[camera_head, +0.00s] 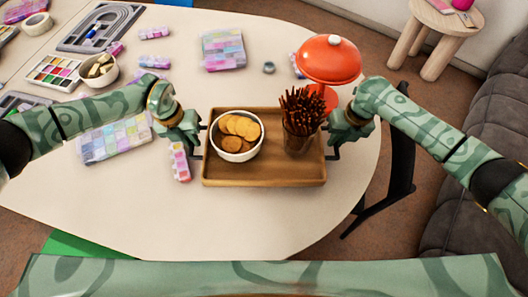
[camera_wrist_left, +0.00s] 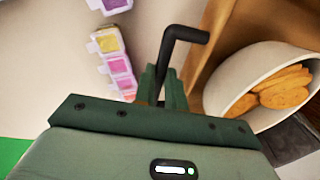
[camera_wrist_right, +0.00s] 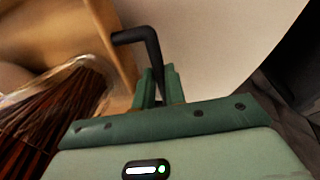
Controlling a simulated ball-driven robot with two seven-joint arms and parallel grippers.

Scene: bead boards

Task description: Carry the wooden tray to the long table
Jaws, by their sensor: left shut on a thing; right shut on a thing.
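The wooden tray (camera_head: 264,175) is at the front right part of a pale rounded table (camera_head: 150,215); I cannot tell whether it touches the tabletop. It carries a white bowl of round biscuits (camera_head: 235,148) on its left and a clear glass of dark sticks (camera_head: 300,125) on its right. My left gripper (camera_head: 196,138) is shut on the tray's black left handle, which also shows in the left wrist view (camera_wrist_left: 180,42). My right gripper (camera_head: 336,136) is shut on the black right handle, also in the right wrist view (camera_wrist_right: 145,42).
A red lamp (camera_head: 329,62) stands just behind the tray's right side. A pink bead box (camera_head: 179,161) lies close to its left. Several bead boxes, a paint palette (camera_head: 57,73) and a small bowl (camera_head: 99,70) cover the left. A dark chair (camera_head: 395,180), grey sofa (camera_head: 490,110) and wooden stool (camera_head: 440,35) stand right.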

